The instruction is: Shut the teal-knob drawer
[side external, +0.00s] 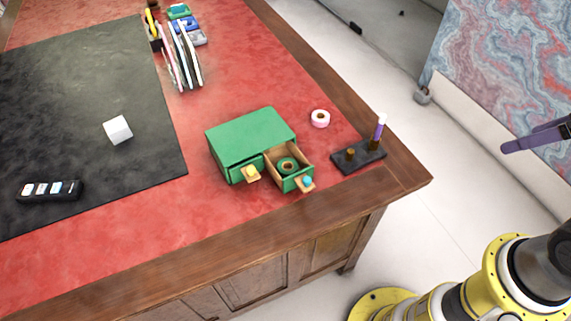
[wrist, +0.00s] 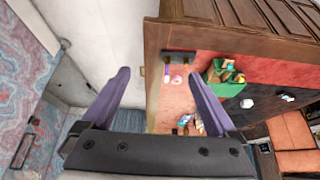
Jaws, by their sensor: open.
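A small green cabinet (side external: 249,134) with two drawers stands near the front right corner of the red leather desk top. The drawer with the teal knob (side external: 307,182) is the right one. This teal-knob drawer (side external: 295,178) is pulled open, and a dark green ring (side external: 287,166) lies in it. The left drawer has a yellow knob (side external: 251,172) and looks slightly open. The cabinet also shows small in the wrist view (wrist: 219,84). My gripper (wrist: 162,78) is open and empty, away from the desk. In the side view its purple finger (side external: 534,139) shows at the far right, well clear of the cabinet.
A dark holder (side external: 358,157) with an upright purple-and-white pen stands right of the cabinet. A pink-and-white tape roll (side external: 320,118) lies behind it. A white cube (side external: 118,130) and a black tray (side external: 50,190) sit on the black mat (side external: 60,100). Upright folders (side external: 183,60) stand farther back.

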